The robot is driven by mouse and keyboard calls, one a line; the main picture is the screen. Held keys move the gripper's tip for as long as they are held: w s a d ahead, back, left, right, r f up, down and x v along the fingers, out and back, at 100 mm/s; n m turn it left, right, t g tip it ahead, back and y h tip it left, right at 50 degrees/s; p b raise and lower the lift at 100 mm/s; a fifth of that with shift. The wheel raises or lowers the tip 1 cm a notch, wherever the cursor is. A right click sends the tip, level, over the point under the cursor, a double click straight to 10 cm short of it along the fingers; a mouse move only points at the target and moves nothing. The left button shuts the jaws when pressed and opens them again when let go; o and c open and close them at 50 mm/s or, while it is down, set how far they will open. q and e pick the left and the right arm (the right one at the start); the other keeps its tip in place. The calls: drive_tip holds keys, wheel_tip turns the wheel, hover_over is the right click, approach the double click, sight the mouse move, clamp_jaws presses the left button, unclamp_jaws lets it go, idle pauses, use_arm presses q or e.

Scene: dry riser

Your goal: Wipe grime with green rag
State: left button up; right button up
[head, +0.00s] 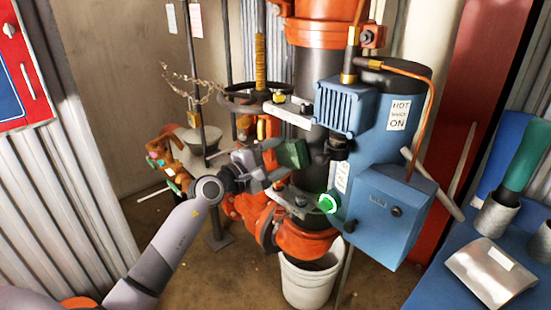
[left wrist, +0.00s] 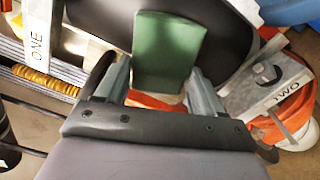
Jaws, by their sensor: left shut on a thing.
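The green rag (head: 293,153) is a small, block-like dark green piece in front of the dark vertical pipe (head: 312,72). My left gripper (head: 277,161) reaches in from the left and is shut on the rag. In the left wrist view the rag (left wrist: 168,48) sticks out beyond the two fingers, with the dark pipe (left wrist: 226,40) right behind it. I cannot tell whether the rag touches the pipe. No grime patch can be made out; the rag and gripper hide part of the pipe. My right gripper is not in view.
A blue pump unit (head: 385,205) with a lit green button (head: 327,203) stands just right of the rag. A black handwheel (head: 255,97) and orange valve parts are close behind my arm. A white bucket (head: 309,284) stands below. A blue table (head: 440,275) is at right.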

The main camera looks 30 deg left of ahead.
sight(294, 161)
use_arm(q)
drive_tip(key=shift+w+d, duration=0.1)
drive_tip(key=shift+s+d+r+p, duration=0.2)
drive_tip(key=shift+d+p, duration=0.25)
drive_tip(key=shift+p, duration=0.2)
drive_tip(key=d+p, duration=0.1)
drive_tip(key=s+d+p, duration=0.1)
drive_tip(key=shift+d+f, duration=0.1)
drive_tip(key=shift+d, duration=0.2)
drive_tip(key=shift+w+f, duration=0.1)
